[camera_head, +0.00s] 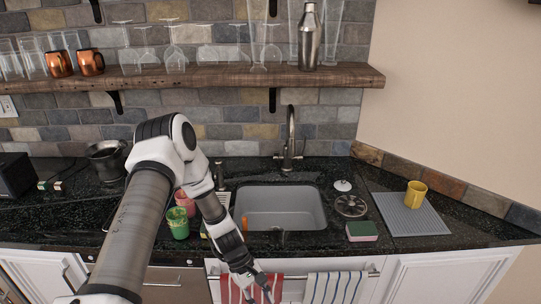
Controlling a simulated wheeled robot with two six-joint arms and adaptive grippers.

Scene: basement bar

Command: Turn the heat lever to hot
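A dark metal faucet (291,135) stands upright behind the sink (280,207), with its curved neck rising in front of the brick wall. A small lever seems to be near its base, but it is too small to tell which way it is turned. My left arm comes in from the left and bends down over the counter. My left gripper (258,292) hangs low in front of the cabinet, by the red-striped towel, well apart from the faucet. Its fingers look parted, with nothing seen between them. My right gripper is out of view.
Left of the sink stand a green cup (178,222) and a pink cup (185,202), close to my arm. Right of it are a sponge (362,232), a drain strainer (350,205) and a yellow mug (415,194) on a grey mat (408,222). A shelf (220,78) with glassware hangs above.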

